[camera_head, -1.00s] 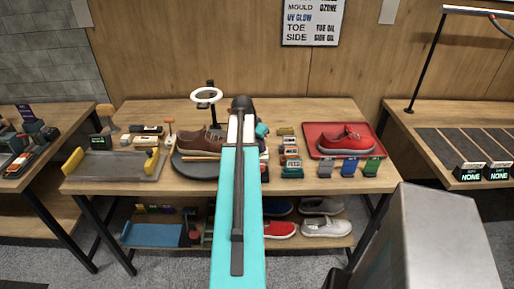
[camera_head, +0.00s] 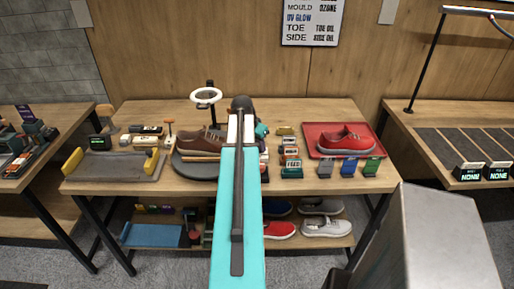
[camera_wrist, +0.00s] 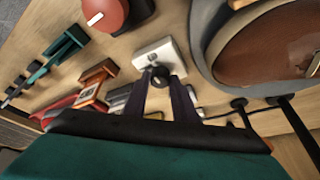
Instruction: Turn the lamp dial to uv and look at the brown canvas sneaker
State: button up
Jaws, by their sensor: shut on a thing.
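The brown sneaker (camera_head: 200,142) sits on a dark round stand (camera_head: 192,171) left of my arm in the head view. It also shows cropped as a brown shape in the wrist view (camera_wrist: 262,52). A white ring lamp (camera_head: 206,96) on a post stands above the sneaker. In the wrist view, a small white box (camera_wrist: 155,53) carries a dark round dial (camera_wrist: 160,72). My gripper (camera_wrist: 161,80) is shut on this dial. The dial's marks are too small to read. In the head view my arm hides the gripper and the dial.
A red tray (camera_head: 312,151) with a red shoe (camera_head: 345,140) is at the right of the table. Several small labelled blocks stand between it and my arm. A grey tray (camera_head: 100,166) is at the left. More shoes are on the shelf below.

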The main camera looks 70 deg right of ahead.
jog(key=shift+s, duration=0.35)
jog(key=o, duration=1)
jog(key=shift+s+d, duration=0.1)
jog(key=shift+w, duration=0.2)
jog(key=shift+v, duration=0.8)
jog(key=shift+b+v, duration=1.3)
jog(key=shift+v, duration=4.85)
